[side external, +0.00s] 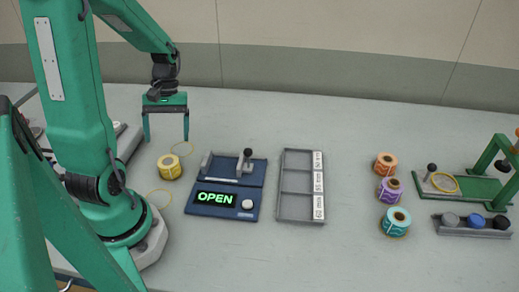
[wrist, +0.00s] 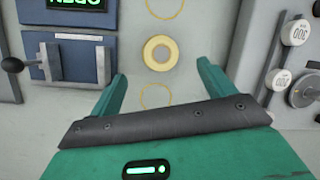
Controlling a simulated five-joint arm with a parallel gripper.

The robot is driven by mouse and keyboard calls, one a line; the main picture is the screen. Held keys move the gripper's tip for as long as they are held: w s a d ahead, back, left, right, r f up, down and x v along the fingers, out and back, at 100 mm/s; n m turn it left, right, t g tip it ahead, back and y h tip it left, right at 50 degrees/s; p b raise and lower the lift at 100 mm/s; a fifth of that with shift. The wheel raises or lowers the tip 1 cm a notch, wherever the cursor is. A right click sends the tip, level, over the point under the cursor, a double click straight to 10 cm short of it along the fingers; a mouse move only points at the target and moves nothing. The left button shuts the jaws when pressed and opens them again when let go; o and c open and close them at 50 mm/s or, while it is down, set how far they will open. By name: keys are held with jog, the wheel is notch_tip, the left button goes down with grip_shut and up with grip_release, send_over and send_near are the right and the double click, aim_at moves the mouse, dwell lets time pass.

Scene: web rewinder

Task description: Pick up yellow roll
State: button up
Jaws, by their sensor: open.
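The yellow roll (side external: 169,167) stands on the grey table, left of the blue device, in the side external view. In the wrist view the yellow roll (wrist: 158,53) shows from above as a ring with a pale hole, ahead of and between the finger lines. My gripper (side external: 167,138) is open and empty, pointing down above the table near the roll. In the wrist view both green fingers of my gripper (wrist: 160,82) are spread apart, and neither touches the roll.
A blue device (side external: 227,187) with an OPEN display stands right of the roll. Thin yellow rings (side external: 182,148) mark the table around the roll. A grey three-compartment tray (side external: 297,205), orange (side external: 386,164), purple (side external: 390,190) and teal (side external: 396,221) rolls, and a green stand (side external: 470,187) lie further right.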

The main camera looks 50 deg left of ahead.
aim_at(168, 161)
jog(key=shift+s+f, duration=0.1)
jog(key=shift+f, duration=0.1)
jog(key=shift+x, duration=1.2)
jog(key=shift+f, duration=0.1)
jog(key=shift+x, duration=2.5)
jog(key=c, duration=1.1)
